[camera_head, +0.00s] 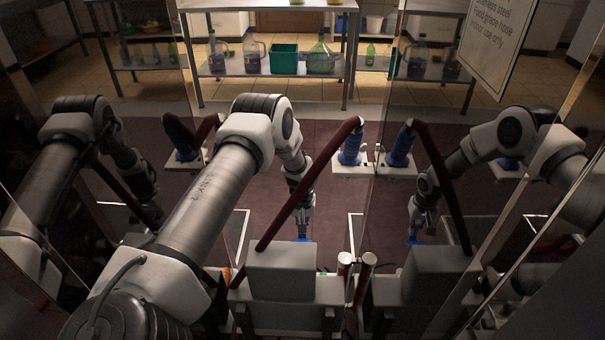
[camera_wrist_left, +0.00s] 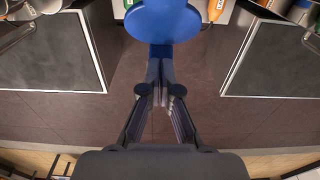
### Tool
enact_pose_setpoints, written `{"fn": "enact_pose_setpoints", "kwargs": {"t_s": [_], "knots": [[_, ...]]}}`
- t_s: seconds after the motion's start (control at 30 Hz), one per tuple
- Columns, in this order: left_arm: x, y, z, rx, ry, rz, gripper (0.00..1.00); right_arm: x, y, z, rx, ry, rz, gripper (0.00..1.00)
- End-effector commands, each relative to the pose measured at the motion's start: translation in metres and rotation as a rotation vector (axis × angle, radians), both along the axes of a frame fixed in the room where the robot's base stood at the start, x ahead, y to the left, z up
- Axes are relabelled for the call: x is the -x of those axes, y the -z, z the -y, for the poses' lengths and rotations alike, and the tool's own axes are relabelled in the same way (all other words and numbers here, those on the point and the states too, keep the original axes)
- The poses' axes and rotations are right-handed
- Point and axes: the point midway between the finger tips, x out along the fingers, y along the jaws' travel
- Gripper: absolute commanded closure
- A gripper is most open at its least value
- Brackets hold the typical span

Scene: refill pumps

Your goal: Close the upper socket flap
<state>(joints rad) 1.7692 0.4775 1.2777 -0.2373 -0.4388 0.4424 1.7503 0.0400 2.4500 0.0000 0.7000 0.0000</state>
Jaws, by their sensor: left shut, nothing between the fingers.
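The blue round flap (camera_wrist_left: 163,18) is at the top middle of the left wrist view, just beyond my left fingertips. It shows as a small blue patch (camera_head: 303,239) in the head view, beside the grey pump box (camera_head: 282,272). My left gripper (camera_head: 302,222) points down at this spot, with its fingers shut and empty; they also show in the left wrist view (camera_wrist_left: 159,74). I cannot tell whether the fingertips touch the flap. The socket is hidden. My right gripper is not in view; the other arms seem to be reflections in the glass.
A dark red hose (camera_head: 310,187) rises from the pump box towards a blue nozzle (camera_head: 350,148). Glass panels with reflections stand on both sides. A shelf (camera_head: 335,68) with bottles and a green bin (camera_head: 284,59) stands behind. Two dark framed panels flank the fingers in the wrist view.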

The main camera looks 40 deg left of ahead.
Motion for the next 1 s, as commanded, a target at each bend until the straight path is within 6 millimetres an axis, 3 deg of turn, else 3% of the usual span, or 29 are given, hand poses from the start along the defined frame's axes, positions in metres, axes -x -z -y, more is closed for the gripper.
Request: {"fn": "enact_pose_setpoints", "kwargs": {"t_s": [0.33, 0.6, 0.77, 1.0], "knots": [[0.001, 0.022, 0.001, 0.112, 0.0, -0.132, 1.0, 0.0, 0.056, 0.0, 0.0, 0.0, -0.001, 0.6], [0.006, 0.034, 0.005, 0.109, 0.0, -0.129, 1.0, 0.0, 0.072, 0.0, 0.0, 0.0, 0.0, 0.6], [0.008, 0.044, 0.007, 0.198, 0.0, -0.236, 1.0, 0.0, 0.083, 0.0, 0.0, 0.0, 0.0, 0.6], [0.012, 0.048, 0.011, 0.198, 0.0, -0.235, 1.0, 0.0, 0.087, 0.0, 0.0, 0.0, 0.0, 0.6]]}}
